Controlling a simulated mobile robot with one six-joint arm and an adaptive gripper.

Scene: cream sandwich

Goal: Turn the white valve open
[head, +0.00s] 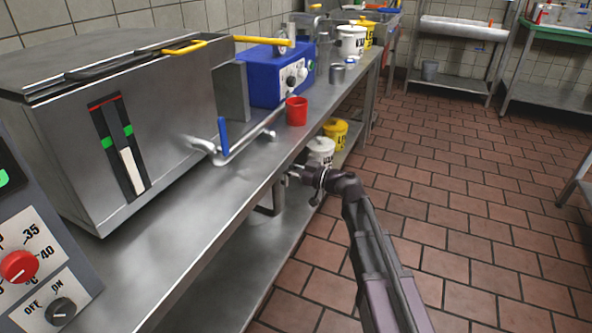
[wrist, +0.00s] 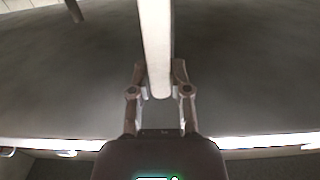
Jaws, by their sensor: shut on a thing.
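A long pale bar, which looks like the handle of the white valve (wrist: 155,40), runs down the middle of the wrist view. Its lower end lies between the two fingers of my gripper (wrist: 160,93), which is shut on it. In the head view my gripper (head: 291,177) is at the front edge of the steel counter, a little below its top. The valve cannot be made out there, and the fingertips are small and hard to see.
A metal pipe with a blue lever (head: 223,136) reaches over the steel counter (head: 185,235). A red cup (head: 296,111) stands near the edge. A white pot (head: 320,151) and a yellow pot (head: 336,131) are on the lower shelf (head: 245,255). The tiled floor (head: 450,215) at right is clear.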

